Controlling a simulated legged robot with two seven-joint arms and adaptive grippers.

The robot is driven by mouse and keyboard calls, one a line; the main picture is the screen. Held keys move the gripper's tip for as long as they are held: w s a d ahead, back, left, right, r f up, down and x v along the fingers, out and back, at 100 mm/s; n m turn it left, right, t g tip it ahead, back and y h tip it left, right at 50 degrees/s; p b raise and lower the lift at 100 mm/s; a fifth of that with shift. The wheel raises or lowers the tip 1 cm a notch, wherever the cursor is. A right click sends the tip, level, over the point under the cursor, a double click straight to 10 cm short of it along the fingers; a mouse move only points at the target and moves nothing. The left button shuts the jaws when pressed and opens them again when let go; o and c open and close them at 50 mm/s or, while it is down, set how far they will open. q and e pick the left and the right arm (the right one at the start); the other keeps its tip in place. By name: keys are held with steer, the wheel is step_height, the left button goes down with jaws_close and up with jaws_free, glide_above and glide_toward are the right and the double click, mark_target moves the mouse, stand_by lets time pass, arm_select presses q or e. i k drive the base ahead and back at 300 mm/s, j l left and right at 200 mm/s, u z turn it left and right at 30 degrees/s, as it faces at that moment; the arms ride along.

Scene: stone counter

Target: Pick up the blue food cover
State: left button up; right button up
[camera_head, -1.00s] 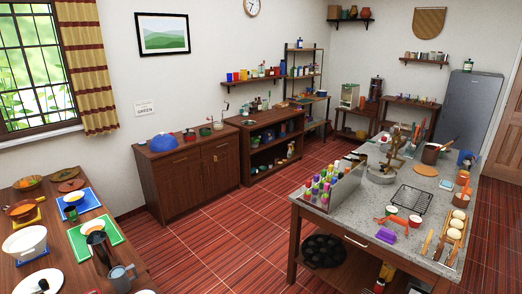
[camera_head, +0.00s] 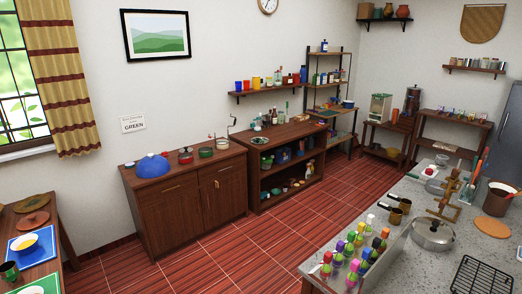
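The blue food cover (camera_head: 152,165) is a dome-shaped lid. It sits at the left end of the top of a dark wooden cabinet (camera_head: 183,205) against the back wall. It stands apart from me, across the tiled floor. Neither of my grippers shows in the view.
Small red and green pots (camera_head: 185,155) stand right of the cover on the same cabinet. A set wooden table (camera_head: 62,255) is at lower left. Red tiled floor (camera_head: 215,260) between them is clear.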

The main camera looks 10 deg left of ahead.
mark_target(152, 165)
steer(key=i+j+u, duration=0.2)
steer(key=i+u, duration=0.7)
steer(key=i+l+u, duration=0.25)
steer(key=i+u, duration=0.2)
steer(key=i, duration=0.15)
